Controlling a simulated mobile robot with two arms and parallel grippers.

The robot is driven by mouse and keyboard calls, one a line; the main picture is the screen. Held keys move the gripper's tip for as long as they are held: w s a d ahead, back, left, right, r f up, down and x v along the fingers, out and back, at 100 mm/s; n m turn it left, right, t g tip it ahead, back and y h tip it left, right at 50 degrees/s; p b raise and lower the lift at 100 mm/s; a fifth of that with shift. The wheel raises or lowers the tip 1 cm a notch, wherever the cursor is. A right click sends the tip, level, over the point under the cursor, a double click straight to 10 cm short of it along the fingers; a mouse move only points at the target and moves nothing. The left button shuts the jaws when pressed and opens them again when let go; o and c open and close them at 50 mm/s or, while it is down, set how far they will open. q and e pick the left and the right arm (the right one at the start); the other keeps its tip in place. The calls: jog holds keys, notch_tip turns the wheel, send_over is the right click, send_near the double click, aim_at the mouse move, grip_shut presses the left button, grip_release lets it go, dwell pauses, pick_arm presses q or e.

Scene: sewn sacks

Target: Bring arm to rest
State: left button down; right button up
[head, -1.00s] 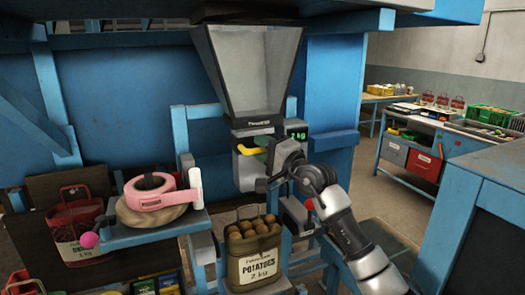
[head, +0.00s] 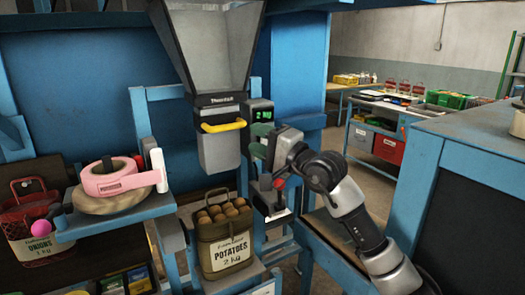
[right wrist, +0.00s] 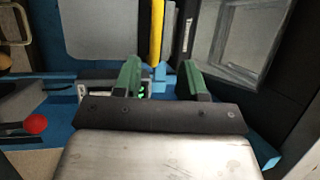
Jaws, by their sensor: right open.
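My right gripper (head: 260,150) is open and empty, just right of the hopper's spout. Its two green fingers also show in the right wrist view (right wrist: 161,78), with a gap between them. The yellow handle (head: 222,126) on the front of the grey hopper (head: 213,50) is in full view and apart from the fingers. In the wrist view, the yellow bar (right wrist: 156,32) lies beyond the gap. A sack of potatoes (head: 226,240) marked 2 kg stands upright and open below the spout, filled with potatoes. My left gripper is not in view.
A green-lit display (head: 262,115) sits beside the spout. A blue-framed bench (head: 470,145) stands close on the right. A further table holds crates (head: 388,147).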

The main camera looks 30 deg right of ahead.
jog(key=shift+s+d+f, duration=0.1)
jog(key=shift+s+d, duration=0.05)
jog(key=shift+s, duration=0.35)
